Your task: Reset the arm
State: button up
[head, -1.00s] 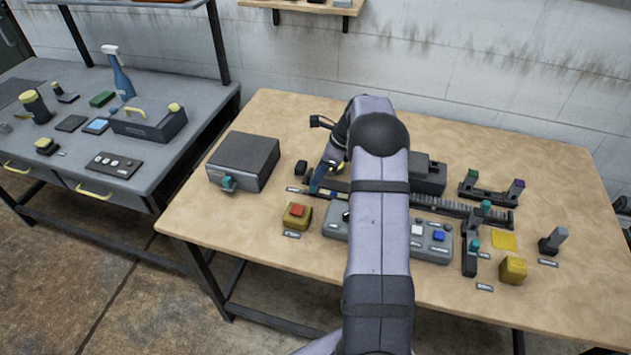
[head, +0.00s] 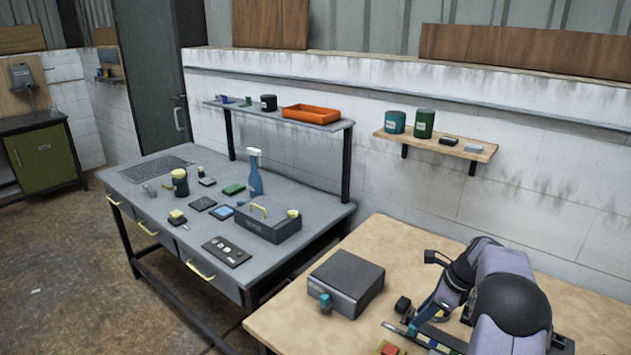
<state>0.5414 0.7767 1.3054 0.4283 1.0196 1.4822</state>
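My arm (head: 505,290) shows at the lower right of the head view, bent over the wooden table (head: 400,240). Its forearm reaches down and left to my gripper (head: 416,325), low over the table's near part, beside a small black block (head: 402,304). The gripper is small and partly merged with the dark parts around it, so its fingers cannot be made out. A dark rail-like part (head: 440,338) lies just right of and below it. The rest of the arm and most of the table's devices are cut off by the frame edge.
A dark grey box (head: 346,282) with a teal knob (head: 325,301) stands left of the gripper. A red-topped yellow button (head: 389,348) is at the bottom edge. A grey workbench (head: 150,205) with a spray bottle (head: 254,175) and toolbox (head: 268,224) stands left. The table's back is clear.

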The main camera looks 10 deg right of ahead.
jog(key=s+a+n+g+h, duration=0.1)
jog(key=s+a+n+h, duration=0.1)
jog(key=s+a+n, duration=1)
jog(key=s+a+n+g+h, duration=0.1)
jog(key=s+a+n+g, duration=0.1)
jog(key=s+a+n, duration=1)
jog(key=s+d+f+b, duration=0.2)
jog(key=f+b, duration=0.5)
jog(key=b, duration=0.1)
jog(key=s+d+f+n+b, duration=0.1)
jog(key=s+d+f+b, duration=0.1)
jog(key=f+b, duration=0.6)
jog(key=shift+s+n, duration=0.2)
jog(key=shift+n, duration=0.1)
jog(key=shift+f, duration=0.15)
notch_tip(320, 180, down, 24)
jog(key=b, duration=2.4)
